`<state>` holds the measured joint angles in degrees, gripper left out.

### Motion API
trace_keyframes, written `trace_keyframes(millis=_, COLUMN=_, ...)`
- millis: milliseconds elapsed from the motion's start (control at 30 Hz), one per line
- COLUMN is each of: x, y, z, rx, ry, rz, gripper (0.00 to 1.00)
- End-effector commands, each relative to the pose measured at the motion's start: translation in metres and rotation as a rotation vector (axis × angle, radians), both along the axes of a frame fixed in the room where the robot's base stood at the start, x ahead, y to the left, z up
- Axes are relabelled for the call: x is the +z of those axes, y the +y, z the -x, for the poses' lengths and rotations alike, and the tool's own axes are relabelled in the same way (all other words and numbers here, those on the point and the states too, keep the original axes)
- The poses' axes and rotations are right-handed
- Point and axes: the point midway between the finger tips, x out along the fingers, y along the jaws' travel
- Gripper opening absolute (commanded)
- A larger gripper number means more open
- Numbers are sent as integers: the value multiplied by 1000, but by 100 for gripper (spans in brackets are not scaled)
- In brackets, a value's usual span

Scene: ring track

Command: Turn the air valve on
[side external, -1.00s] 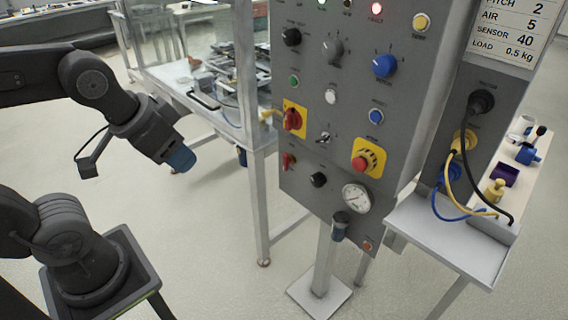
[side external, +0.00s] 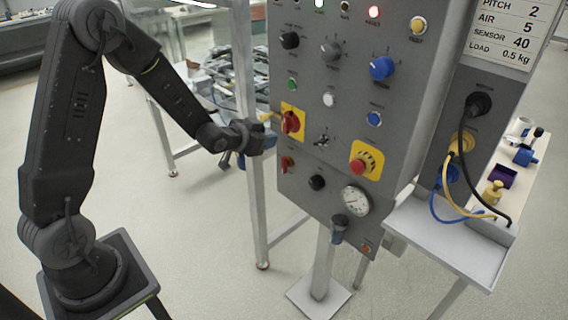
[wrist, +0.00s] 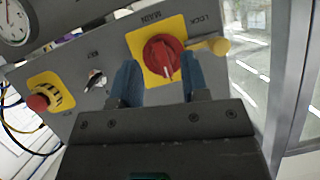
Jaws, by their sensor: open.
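A small red valve handle (side external: 287,163) sits low on the left of the grey control panel, below the yellow-plated red main switch (side external: 291,122); I take it for the air valve. Its label is too small to read. My gripper (side external: 257,139) is in front of the panel's left edge, near the height of the main switch. In the wrist view its two blue fingers (wrist: 158,63) are open and empty, with the main switch (wrist: 163,57) showing between their tips. I cannot tell whether they touch it. The air valve does not show in the wrist view.
A yellow lock piece (wrist: 212,46) sticks out beside the main switch. A red emergency stop (side external: 360,166), a key switch (wrist: 96,79), a black knob (side external: 317,182) and a pressure gauge (side external: 355,200) are nearby. A metal frame post (side external: 250,190) stands just left of the panel.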

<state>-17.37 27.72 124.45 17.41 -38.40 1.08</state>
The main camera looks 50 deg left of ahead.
Motion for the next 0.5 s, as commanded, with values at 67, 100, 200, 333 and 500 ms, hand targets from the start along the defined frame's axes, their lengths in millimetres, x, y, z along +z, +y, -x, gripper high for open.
trace_keyframes(millis=67, x=-33, y=10, z=-6, rx=-13, ry=-48, rz=13, gripper=42)
trace_keyframes(millis=100, x=-46, y=13, z=-7, rx=-22, ry=-80, rz=20, gripper=42)
trace_keyframes(millis=200, x=-79, y=20, z=-6, rx=-40, ry=-161, rz=44, gripper=42)
trace_keyframes(millis=333, x=-117, y=27, z=5, rx=-55, ry=-267, rz=82, gripper=42)
trace_keyframes(millis=500, x=-151, y=29, z=25, rx=-60, ry=-378, rz=128, gripper=42)
